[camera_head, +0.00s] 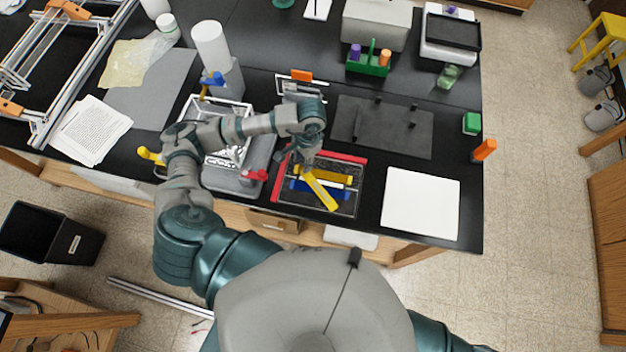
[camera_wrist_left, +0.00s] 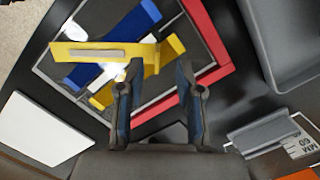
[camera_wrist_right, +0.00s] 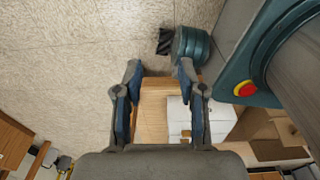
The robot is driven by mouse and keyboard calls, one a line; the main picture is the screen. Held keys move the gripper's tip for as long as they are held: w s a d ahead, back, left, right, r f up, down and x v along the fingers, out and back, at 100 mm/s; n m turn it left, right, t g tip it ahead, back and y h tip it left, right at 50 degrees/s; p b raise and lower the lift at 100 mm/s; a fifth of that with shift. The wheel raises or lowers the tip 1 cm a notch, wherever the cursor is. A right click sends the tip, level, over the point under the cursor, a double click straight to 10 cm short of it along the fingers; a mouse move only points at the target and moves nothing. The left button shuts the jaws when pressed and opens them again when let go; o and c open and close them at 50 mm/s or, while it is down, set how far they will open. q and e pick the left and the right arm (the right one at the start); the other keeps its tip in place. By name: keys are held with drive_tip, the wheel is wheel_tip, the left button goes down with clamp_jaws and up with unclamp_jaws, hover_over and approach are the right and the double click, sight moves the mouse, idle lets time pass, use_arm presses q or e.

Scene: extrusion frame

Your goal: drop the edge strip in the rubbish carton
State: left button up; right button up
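Yellow strips lie over the dark tray (camera_head: 297,207) with red edges. One yellow strip (camera_head: 321,191) slants across the tray's front, under my left gripper (camera_head: 308,160); it also shows in the left wrist view (camera_wrist_left: 90,52). Which piece is the edge strip is not certain. My right gripper (camera_wrist_right: 160,80) is open and empty. No rubbish carton is clearly identifiable.
A black bin (camera_head: 48,236) stands on the floor at left. A white sheet (camera_head: 421,203) lies right of the tray, a grey mat (camera_head: 385,128) behind it. A green caddy (camera_head: 370,65) stands at the back.

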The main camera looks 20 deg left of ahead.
sight(319, 188)
use_arm(q)
drive_tip(key=shift+s+d+f+p, duration=0.1)
drive_tip(key=shift+d+f+p, duration=0.2)
drive_tip(key=shift+f, duration=0.15)
drive_tip(key=shift+d+f+p, duration=0.15)
drive_tip(key=shift+f+p, duration=0.15)
drive_tip(key=shift+f, duration=0.15)
wheel_tip(319, 188, down, 2)
drive_tip(key=shift+f+p, duration=0.2)
drive_tip(key=shift+p, duration=0.1)
drive_tip(key=shift+a+f, duration=0.15)
drive_tip(key=shift+f, duration=0.25)
drive_tip(key=shift+a, duration=0.3)
drive_tip(key=shift+c, duration=0.9)
drive_tip(key=shift+a, duration=0.1)
drive_tip(key=c, duration=0.4)
clamp_jaws()
drive_tip(key=shift+d, duration=0.35)
use_arm(e)
drive_tip(key=shift+d+r, duration=0.1)
drive_tip(key=shift+r, duration=0.8)
